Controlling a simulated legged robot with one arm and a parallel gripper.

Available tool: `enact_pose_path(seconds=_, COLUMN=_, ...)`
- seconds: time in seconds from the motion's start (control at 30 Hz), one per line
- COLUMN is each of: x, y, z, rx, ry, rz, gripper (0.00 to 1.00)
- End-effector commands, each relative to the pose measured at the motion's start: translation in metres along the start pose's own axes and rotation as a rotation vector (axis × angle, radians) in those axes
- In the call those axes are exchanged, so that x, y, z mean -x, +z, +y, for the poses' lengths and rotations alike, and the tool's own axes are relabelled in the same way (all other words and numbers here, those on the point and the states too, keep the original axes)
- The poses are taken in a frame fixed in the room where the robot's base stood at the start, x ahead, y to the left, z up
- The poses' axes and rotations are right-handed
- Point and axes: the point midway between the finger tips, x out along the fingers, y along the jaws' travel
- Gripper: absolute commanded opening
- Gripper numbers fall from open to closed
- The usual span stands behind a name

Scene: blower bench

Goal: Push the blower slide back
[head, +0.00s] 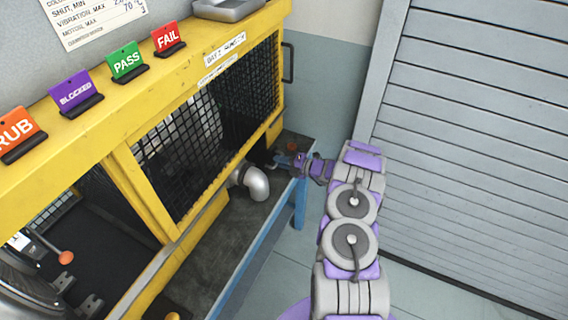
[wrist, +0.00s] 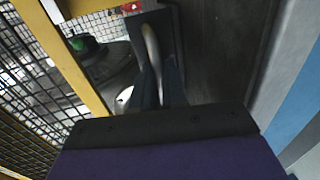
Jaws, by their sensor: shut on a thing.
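My gripper (head: 284,160) is at the far right end of the dark bench top, beyond the yellow cage. In the wrist view its two narrow blue-grey fingers (wrist: 161,84) are shut on a pale, curved metal handle (wrist: 152,45). The handle stands in front of a dark rectangular plate, which looks like the blower slide (wrist: 170,25). The tips of the fingers and the handle's lower end are hard to make out. The blower (head: 205,122) shows partly behind the cage mesh. In the head view the handle is too small to tell.
A silver elbow pipe (head: 255,183) sticks out from the yellow cage (head: 150,190) beside my arm. Coloured signs, including a green PASS sign (head: 127,62), stand on the cage top. A grey shutter (head: 480,150) is on the right. Floor is clear between bench and shutter.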

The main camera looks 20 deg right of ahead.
Motion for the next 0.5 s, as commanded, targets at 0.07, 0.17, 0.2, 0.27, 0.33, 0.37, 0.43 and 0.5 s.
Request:
enact_pose_path(seconds=0.07, x=-0.017, y=0.000, z=0.005, rx=0.008, ry=0.004, rz=0.002, gripper=0.00)
enact_pose_path(seconds=0.17, x=-0.032, y=0.001, z=0.009, rx=0.008, ry=0.006, rz=0.000, gripper=0.00)
enact_pose_path(seconds=0.2, x=-0.037, y=0.001, z=0.010, rx=0.008, ry=0.006, rz=-0.001, gripper=0.00)
enact_pose_path(seconds=0.27, x=-0.042, y=0.001, z=0.011, rx=0.008, ry=0.006, rz=-0.001, gripper=0.00)
enact_pose_path(seconds=0.33, x=-0.045, y=0.001, z=0.012, rx=0.007, ry=0.006, rz=-0.002, gripper=0.00)
enact_pose_path(seconds=0.37, x=-0.045, y=0.001, z=0.013, rx=0.006, ry=0.006, rz=-0.002, gripper=0.00)
enact_pose_path(seconds=0.43, x=-0.044, y=0.001, z=0.013, rx=0.006, ry=0.006, rz=-0.002, gripper=0.00)
enact_pose_path(seconds=0.5, x=-0.044, y=0.000, z=0.013, rx=0.006, ry=0.007, rz=-0.001, gripper=0.00)
